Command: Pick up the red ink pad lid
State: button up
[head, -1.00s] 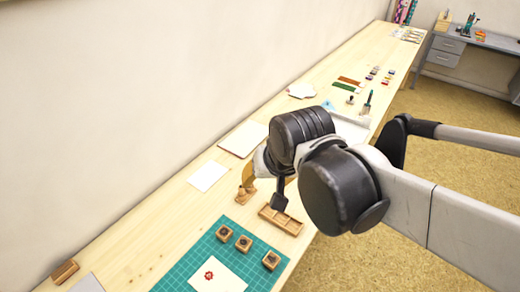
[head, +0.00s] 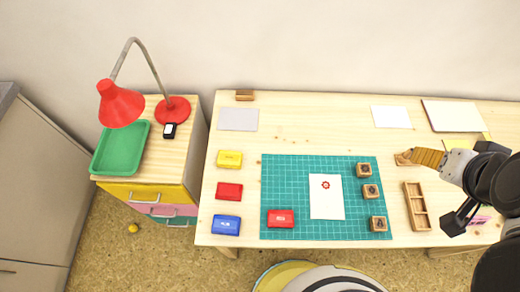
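A red ink pad piece (head: 229,190) lies on the table between a yellow pad (head: 229,159) and a blue pad (head: 227,225). A second red piece (head: 280,218) lies on the lower left of the green cutting mat (head: 300,166). I cannot tell which of the two red pieces is the lid. My gripper (head: 414,156), with tan ribbed fingers, is at the right, far from both red pieces. Its tip is near a small wooden piece (head: 402,160). I cannot tell whether it is open or holds anything.
White paper with a red print (head: 327,204) lies on the mat, beside several wooden stamps (head: 371,191). A wooden compartment tray (head: 415,206) lies right of the mat. A drawer cabinet (head: 163,193) with a green tray (head: 121,148) and red lamp (head: 121,105) stands left.

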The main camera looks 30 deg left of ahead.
aim_at(276, 219)
jog(key=u, duration=2.05)
